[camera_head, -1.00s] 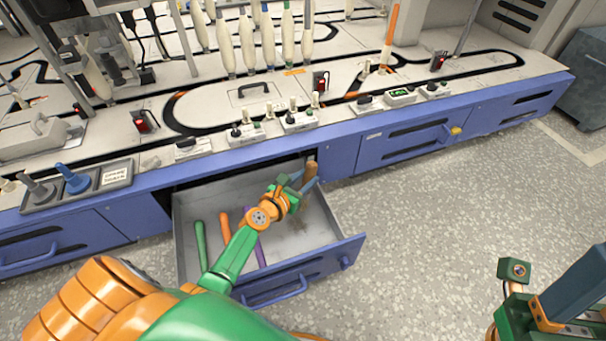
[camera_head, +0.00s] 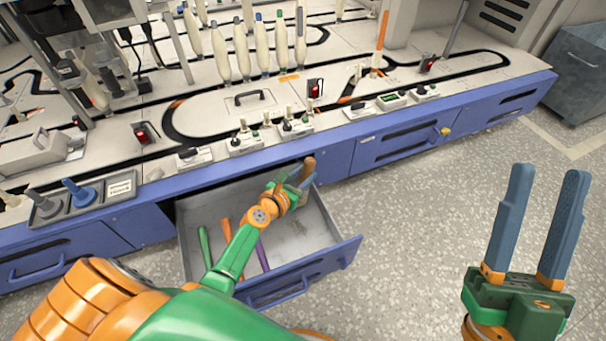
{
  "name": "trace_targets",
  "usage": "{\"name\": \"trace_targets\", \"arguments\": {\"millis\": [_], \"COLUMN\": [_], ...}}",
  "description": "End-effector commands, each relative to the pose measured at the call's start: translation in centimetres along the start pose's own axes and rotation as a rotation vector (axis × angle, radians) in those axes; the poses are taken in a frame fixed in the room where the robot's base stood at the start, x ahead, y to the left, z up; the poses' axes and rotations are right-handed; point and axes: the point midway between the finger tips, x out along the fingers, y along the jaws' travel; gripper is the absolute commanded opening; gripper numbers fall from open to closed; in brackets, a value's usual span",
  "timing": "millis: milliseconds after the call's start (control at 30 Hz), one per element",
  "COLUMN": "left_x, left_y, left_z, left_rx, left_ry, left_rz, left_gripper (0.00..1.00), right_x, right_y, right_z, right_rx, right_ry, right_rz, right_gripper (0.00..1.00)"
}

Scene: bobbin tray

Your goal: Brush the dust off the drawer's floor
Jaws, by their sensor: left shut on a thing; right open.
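The grey drawer (camera_head: 190,262) is pulled open from the blue bench front. My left arm reaches over it. My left gripper (camera_head: 299,180) is shut on a brush with a brown wooden handle (camera_head: 309,166), at the drawer's back right corner. The brush's lower end is hidden behind the gripper. A faint brownish dust patch (camera_head: 297,229) shows on the drawer's floor, right of my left wrist. A green spindle (camera_head: 204,246), an orange one (camera_head: 227,232) and a purple one (camera_head: 262,254) lie in the drawer's left and middle. My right gripper (camera_head: 549,172) is open and empty, above the floor at the right.
The bench top (camera_head: 225,120) behind carries several upright white bobbins, small control boxes and a grey tray (camera_head: 85,201) at the left. The drawer's front panel (camera_head: 310,268) bounds its near side. Open speckled floor (camera_head: 420,220) lies between the drawer and my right gripper.

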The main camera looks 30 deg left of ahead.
Motion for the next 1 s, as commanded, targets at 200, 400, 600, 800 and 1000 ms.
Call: {"name": "trace_targets", "arguments": {"millis": [200, 400, 600, 800, 1000], "left_x": [-0.1, -0.1, -0.2, -0.2, -0.3], "left_y": [-0.1, -0.2, -0.2, -0.3, -0.4], "left_z": [0.4, 0.7, 0.9, 1.2, 1.5], "left_rx": [0.000, 0.000, 0.001, 0.001, 0.001], "left_ry": [0.000, 0.000, 0.000, 0.000, 0.000], "left_rz": [0.000, 0.000, 0.000, 0.000, 0.000], "left_gripper": [0.00, 0.00, 0.00, 0.00, 0.00], "right_x": [0.0, -0.2, -0.7, -1.3, -2.1], "right_y": [0.2, 0.5, 0.7, 0.9, 1.1], "right_z": [2.0, 3.8, 5.6, 7.4, 9.1], "right_rx": [-0.002, -0.003, -0.004, -0.004, -0.005], "right_ry": [-0.107, -0.206, -0.305, -0.404, -0.503], "right_rz": [0.006, 0.012, 0.017, 0.022, 0.028], "right_gripper": [0.45, 0.45, 0.45, 0.45, 0.45]}}
